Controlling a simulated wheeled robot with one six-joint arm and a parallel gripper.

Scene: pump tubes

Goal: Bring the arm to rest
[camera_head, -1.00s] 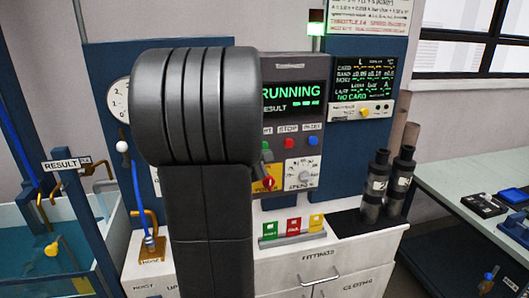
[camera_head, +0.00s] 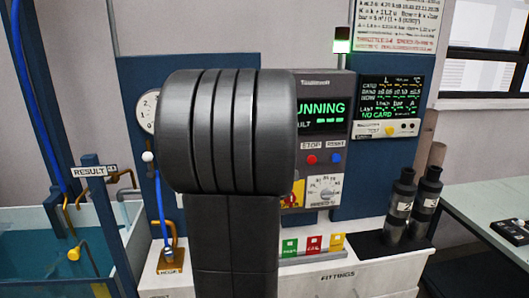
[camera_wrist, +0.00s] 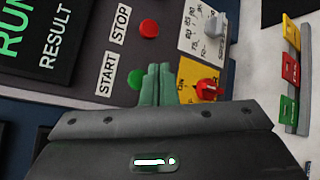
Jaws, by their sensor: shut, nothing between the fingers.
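My gripper's fingertips (camera_wrist: 158,82) show in the wrist view as two narrow greenish fingers close together, shut and empty. They appear in front of the control panel, between the green START button (camera_wrist: 135,78) and the red knob (camera_wrist: 208,90) on a yellow plate. I cannot tell whether they touch the panel. In the head view my dark arm stands upright before the panel and hides the gripper. The panel screen (camera_head: 320,110) reads partly "UNNING", its left part covered by my arm.
A red STOP button (camera_wrist: 149,28) and grey dial (camera_wrist: 214,24) are close by. Coloured tags (camera_head: 312,243) stand on the white cabinet. Two dark cylinders (camera_head: 399,205) stand at its right.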

